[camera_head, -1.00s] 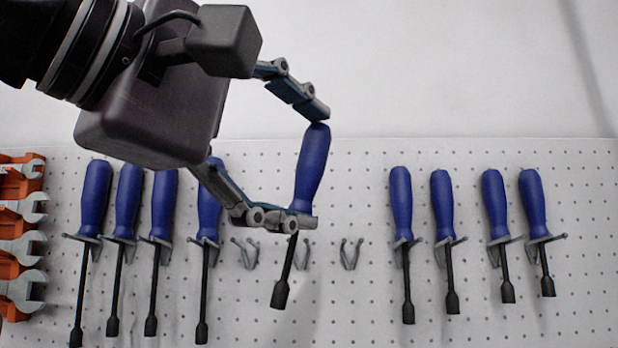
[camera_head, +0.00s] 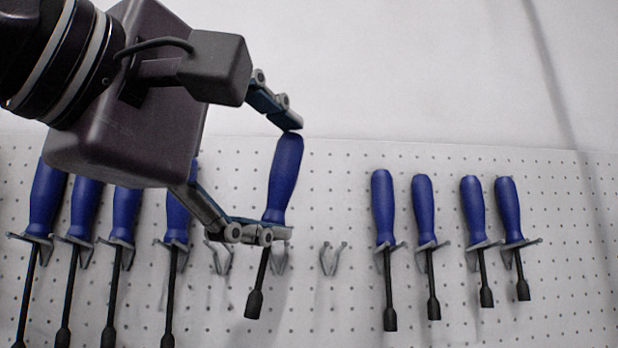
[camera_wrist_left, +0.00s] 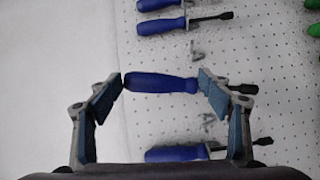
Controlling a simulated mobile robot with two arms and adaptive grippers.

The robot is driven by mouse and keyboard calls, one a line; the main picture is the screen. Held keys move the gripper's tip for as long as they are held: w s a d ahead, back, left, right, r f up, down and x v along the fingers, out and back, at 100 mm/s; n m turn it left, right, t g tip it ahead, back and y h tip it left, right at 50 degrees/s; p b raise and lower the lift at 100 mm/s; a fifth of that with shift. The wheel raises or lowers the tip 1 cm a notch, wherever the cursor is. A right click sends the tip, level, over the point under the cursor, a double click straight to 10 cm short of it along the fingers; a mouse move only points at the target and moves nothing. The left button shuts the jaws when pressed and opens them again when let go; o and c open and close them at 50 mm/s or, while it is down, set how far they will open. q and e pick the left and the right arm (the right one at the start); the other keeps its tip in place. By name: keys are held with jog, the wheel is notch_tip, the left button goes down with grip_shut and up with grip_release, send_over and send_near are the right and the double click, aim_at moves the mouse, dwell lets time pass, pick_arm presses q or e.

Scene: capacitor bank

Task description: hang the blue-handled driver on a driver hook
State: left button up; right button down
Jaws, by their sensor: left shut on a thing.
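My left gripper (camera_head: 283,182) is shut on the blue-handled driver (camera_head: 284,175), one finger at the top end of the handle and the other at its lower end. The driver hangs shaft down, slightly tilted, in front of the pegboard. Behind its shaft is an empty driver hook (camera_head: 279,262), partly hidden. Other empty hooks are at its left (camera_head: 218,257) and right (camera_head: 330,259). In the left wrist view the held driver (camera_wrist_left: 160,83) lies across between the fingers (camera_wrist_left: 160,90). I cannot tell the gap between driver and hook. My right gripper is not in view.
Several blue-handled drivers hang on hooks to the left, the nearest one (camera_head: 172,285) partly behind my gripper. Several more hang to the right, the nearest one (camera_head: 384,207) beyond the empty right hook. The pegboard (camera_head: 345,330) has bare room below the empty hooks.

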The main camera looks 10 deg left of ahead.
aim_at(270, 180)
pick_arm(q)
jog(key=shift+w, duration=0.2)
jog(key=shift+w+d+f, duration=0.1)
jog(key=shift+w+d, duration=0.05)
jog(key=shift+w, duration=0.95)
jog(key=shift+w+a+f, duration=0.15)
jog(key=shift+w+a, duration=0.4)
jog(key=shift+w, duration=0.55)
jog(key=shift+w+a+f, duration=0.15)
jog(key=shift+a, duration=0.05)
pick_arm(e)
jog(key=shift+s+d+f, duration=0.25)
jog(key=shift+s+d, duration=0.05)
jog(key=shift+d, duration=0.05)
